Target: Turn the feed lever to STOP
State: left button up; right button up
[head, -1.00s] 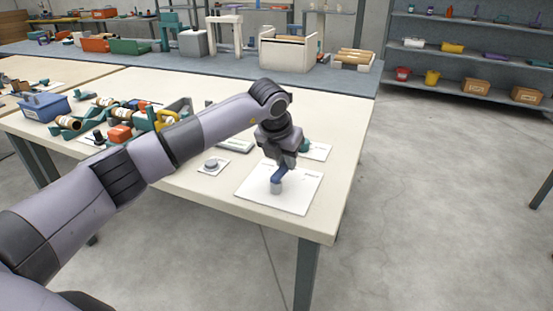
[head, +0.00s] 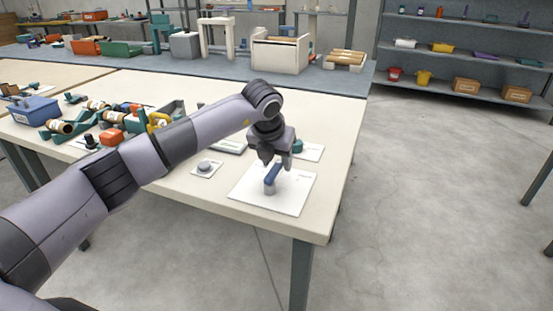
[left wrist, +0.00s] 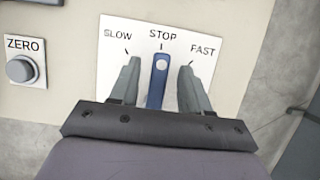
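The feed lever (head: 271,177) is a blue handle on a grey hub, on a white panel (head: 294,197) near the table's front right corner. In the left wrist view the lever (left wrist: 157,84) points at the STOP mark, between SLOW and FAST. My left gripper (head: 277,161) is above the panel. In the left wrist view its two fingers (left wrist: 160,66) stand apart, one on each side of the lever, with a visible gap on both sides. The lever's lower end is hidden by the gripper body. My right gripper is not in view.
A grey ZERO button (left wrist: 20,68) sits on a small plate left of the panel. A blue bin (head: 36,110) and several spools and parts lie at the table's left. The floor to the right of the table is clear.

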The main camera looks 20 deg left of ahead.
aim_at(272, 172)
pick_arm(q)
jog(key=shift+v, duration=3.55)
